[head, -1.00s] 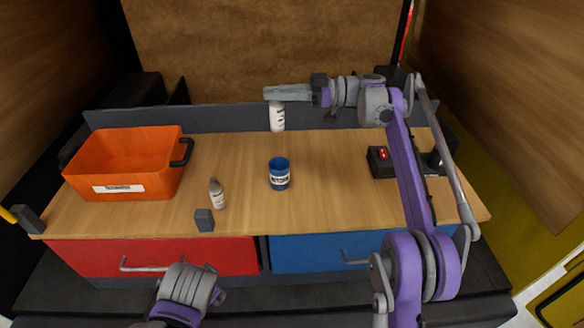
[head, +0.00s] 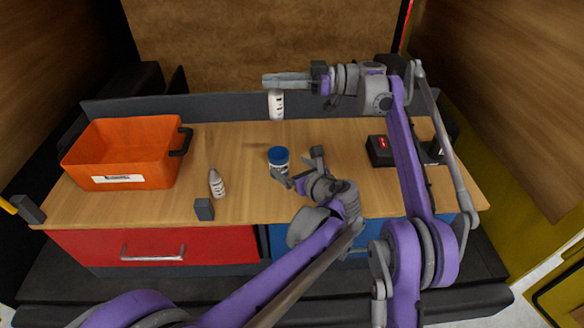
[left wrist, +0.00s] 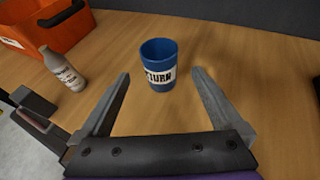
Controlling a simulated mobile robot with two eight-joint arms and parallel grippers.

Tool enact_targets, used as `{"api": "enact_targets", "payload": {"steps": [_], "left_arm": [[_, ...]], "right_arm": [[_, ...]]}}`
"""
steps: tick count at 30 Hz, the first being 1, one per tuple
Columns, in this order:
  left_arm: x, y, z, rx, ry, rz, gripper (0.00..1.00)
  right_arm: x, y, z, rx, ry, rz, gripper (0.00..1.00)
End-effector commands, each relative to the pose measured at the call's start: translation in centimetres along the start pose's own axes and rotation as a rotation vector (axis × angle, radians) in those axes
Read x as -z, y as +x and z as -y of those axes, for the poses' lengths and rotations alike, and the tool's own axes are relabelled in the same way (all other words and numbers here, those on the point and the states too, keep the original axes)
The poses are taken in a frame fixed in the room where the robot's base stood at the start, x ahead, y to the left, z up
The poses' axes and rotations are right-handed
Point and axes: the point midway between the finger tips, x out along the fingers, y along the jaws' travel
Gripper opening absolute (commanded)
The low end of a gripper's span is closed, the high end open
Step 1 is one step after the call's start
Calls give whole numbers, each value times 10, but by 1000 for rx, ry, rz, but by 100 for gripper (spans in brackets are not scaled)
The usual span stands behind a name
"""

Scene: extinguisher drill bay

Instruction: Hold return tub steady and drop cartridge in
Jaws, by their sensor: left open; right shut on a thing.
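The return tub (head: 279,154) is a small blue cup with a white label, standing upright on the wooden worktop. In the left wrist view the tub (left wrist: 159,66) is ahead, between the lines of my left fingers, with part of its label reading "TURN". My left gripper (head: 296,165) is open and empty just in front of the tub, with wood showing between each finger and it. My right gripper (head: 272,81) is shut on the white cartridge (head: 276,105), which hangs upright above the back of the worktop, behind the tub.
An orange bin (head: 160,166) stands at the left, with a small bottle (head: 216,183) and a grey block (head: 204,210) near it. A black box with a red part (head: 381,150) is at the right.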

Motion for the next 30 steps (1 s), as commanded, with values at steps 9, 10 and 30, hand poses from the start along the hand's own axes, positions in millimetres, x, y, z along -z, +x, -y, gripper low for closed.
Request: {"api": "enact_targets", "payload": {"steps": [9, 10, 30], "left_arm": [[0, 49, 0, -4, 3, 2, 100], [0, 56, -1, -3, 3, 2, 100], [0, 118, 0, 0, 1, 1, 100]], "right_arm": [[0, 0, 0, 0, 0, -1, 0], [0, 0, 0, 0, 0, -1, 0], [0, 0, 0, 0, 0, -1, 0]]}}
